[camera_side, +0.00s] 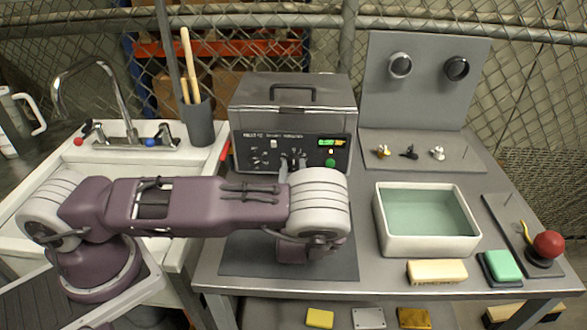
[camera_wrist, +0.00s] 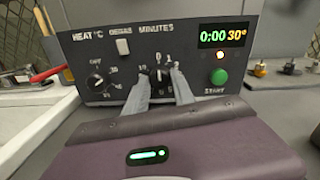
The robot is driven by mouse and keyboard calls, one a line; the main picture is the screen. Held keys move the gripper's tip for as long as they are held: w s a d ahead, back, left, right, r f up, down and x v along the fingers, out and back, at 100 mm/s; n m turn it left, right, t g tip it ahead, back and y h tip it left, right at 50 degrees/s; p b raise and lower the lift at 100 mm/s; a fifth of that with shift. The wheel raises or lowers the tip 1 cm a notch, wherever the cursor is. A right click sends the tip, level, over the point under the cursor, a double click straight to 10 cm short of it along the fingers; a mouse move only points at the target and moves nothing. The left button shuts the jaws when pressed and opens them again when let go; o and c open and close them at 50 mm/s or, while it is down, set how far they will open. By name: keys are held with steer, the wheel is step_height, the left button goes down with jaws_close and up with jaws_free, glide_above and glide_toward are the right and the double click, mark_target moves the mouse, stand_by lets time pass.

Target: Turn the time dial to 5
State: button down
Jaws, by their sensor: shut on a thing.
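The time dial (camera_wrist: 158,75), under the word MINUTES, is a small dark knob on the black front panel of the grey tank machine (camera_side: 292,100). My gripper (camera_wrist: 159,72) faces the panel, with one finger on each side of the dial, and is shut on it. The fingers hide much of the dial and its scale, and its exact setting is hard to read. The display (camera_wrist: 224,35) reads 0:00 and 30°.
Left of the time dial are the heat dial (camera_wrist: 97,78) and a white degas switch (camera_wrist: 123,46). Right of it is the green start button (camera_wrist: 219,77), with a lit lamp above. A water-filled basin (camera_side: 427,245) stands right of my arm; a sink (camera_side: 110,165) lies left.

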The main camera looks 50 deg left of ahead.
steer(key=m, duration=1)
steer(key=shift+m, duration=0.6)
stand_by(0.4)
steer(key=c, duration=1.1)
jaws_free()
steer(key=shift+o, duration=0.2)
steer(key=v, duration=0.7)
